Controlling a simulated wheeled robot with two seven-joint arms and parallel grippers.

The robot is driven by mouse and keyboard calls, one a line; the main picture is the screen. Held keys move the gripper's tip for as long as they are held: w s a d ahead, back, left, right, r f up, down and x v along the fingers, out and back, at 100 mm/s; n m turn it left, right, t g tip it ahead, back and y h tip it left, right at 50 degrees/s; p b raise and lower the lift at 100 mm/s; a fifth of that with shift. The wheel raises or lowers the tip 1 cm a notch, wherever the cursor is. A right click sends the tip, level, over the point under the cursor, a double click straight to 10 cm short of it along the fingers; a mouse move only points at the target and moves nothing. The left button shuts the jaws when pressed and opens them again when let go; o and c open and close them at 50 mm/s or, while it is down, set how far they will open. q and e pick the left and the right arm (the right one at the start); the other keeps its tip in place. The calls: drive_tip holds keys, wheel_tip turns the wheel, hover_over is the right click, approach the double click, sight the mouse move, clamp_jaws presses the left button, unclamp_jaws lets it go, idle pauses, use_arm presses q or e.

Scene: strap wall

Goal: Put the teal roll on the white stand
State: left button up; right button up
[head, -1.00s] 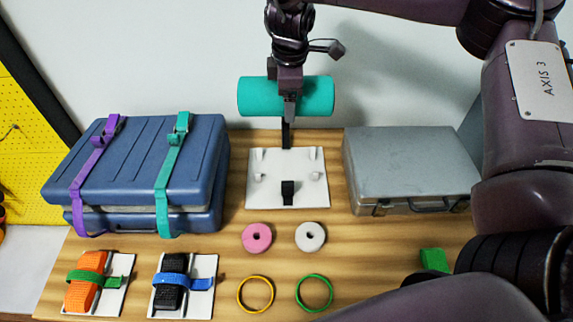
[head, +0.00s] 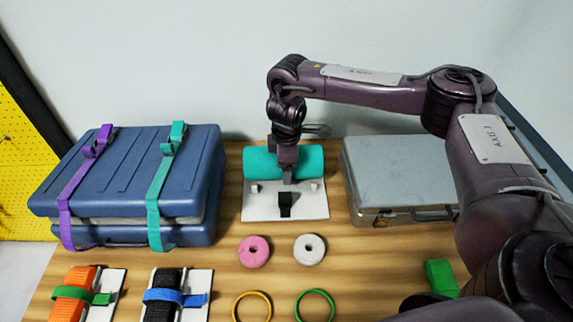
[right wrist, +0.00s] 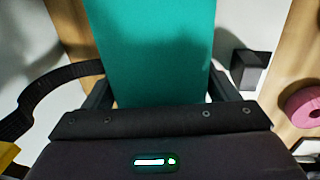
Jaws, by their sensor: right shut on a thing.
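The teal roll (head: 260,163) lies crosswise at the back part of the white stand (head: 262,208) in the head view. Small white pegs and a black strap piece (head: 286,203) show on the stand in front of the roll. My right gripper (head: 287,176) comes down from above and is shut on the roll around its middle. In the right wrist view the teal roll (right wrist: 152,50) fills the space between the two fingers. Whether the roll's underside touches the stand is hidden. My left gripper is in neither view.
A blue case (head: 130,180) with purple and teal straps stands left. A grey case (head: 398,175) stands close on the right. Pink (head: 253,251) and white (head: 309,249) rolls, yellow and green rings, and a green block (head: 440,278) lie in front.

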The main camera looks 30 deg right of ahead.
drive_tip(key=shift+f, duration=0.8)
drive_tip(key=shift+f, duration=0.15)
drive_tip(key=o, duration=1)
drive_tip(key=r, duration=0.5)
drive_tip(key=shift+s+a+r, duration=0.15)
drive_tip(key=shift+s+r, duration=0.05)
drive_tip(key=shift+s, duration=0.05)
drive_tip(key=r, duration=0.2)
drive_tip(key=r+p, duration=0.1)
drive_tip(key=r, duration=0.1)
drive_tip(key=s+r, duration=0.1)
drive_tip(key=r, duration=0.1)
drive_tip(key=shift+s+a+r+p, duration=0.1)
drive_tip(key=shift+a+r+p, duration=0.2)
drive_tip(key=shift+r, duration=0.1)
